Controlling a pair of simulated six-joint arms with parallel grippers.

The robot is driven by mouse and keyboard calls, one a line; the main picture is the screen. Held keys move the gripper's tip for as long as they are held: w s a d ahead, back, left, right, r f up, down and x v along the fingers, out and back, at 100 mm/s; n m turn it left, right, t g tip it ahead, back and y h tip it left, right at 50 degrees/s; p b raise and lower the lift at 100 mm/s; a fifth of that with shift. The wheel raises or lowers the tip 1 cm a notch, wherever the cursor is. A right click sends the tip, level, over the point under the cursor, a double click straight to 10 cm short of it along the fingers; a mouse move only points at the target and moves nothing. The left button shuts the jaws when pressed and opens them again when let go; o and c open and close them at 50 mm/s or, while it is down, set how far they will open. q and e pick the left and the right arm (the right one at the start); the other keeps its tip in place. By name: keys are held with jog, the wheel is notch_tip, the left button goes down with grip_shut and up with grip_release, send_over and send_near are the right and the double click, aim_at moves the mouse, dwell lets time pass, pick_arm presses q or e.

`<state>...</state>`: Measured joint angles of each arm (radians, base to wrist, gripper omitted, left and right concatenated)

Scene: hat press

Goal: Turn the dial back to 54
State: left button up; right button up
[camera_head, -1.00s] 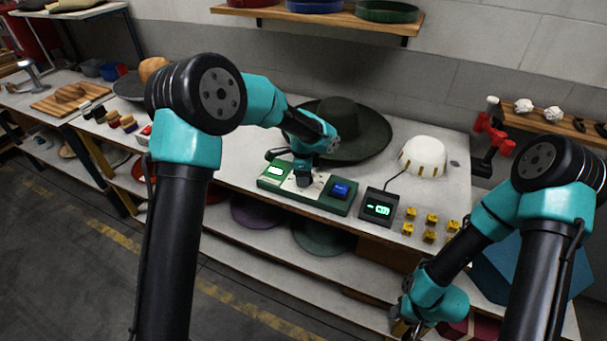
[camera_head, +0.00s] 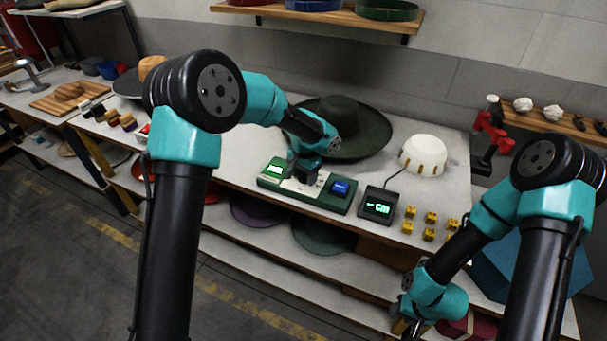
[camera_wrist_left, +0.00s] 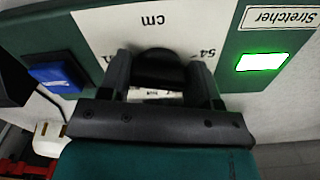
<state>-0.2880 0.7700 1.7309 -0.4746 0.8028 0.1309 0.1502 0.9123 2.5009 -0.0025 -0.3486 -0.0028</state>
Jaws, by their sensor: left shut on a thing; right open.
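The dial (camera_wrist_left: 158,68) is a dark round knob on the white face (camera_wrist_left: 115,25) of a green control box (camera_head: 325,200). In the left wrist view the face appears upside down, with "cm" and a "54" mark just right of the dial. My left gripper (camera_wrist_left: 162,85) is shut on the dial, one finger on each side. In the head view, my left gripper (camera_head: 307,174) largely hides the dial. The dial's pointer cannot be made out. My right gripper (camera_head: 402,326) is open, low at the right, partly hidden by its arm.
The box carries a lit green screen (camera_head: 274,169) and a blue button (camera_head: 341,188). A small display (camera_head: 378,206) reading dashes and "cm" stands right of it, near several yellow blocks (camera_head: 430,217). A wide dark green hat (camera_head: 338,112) lies behind; a white dome (camera_head: 424,154) sits right.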

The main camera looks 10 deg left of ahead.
aim_at(305, 175)
pick_arm(q)
jog(key=n, duration=0.6)
jog(key=shift+d, duration=0.2)
dwell(0.4)
jog(key=o, duration=0.9)
jog(key=shift+r, duration=0.1)
notch_tip(305, 175, up, 17)
jog(key=shift+r, duration=0.1)
dwell(0.3)
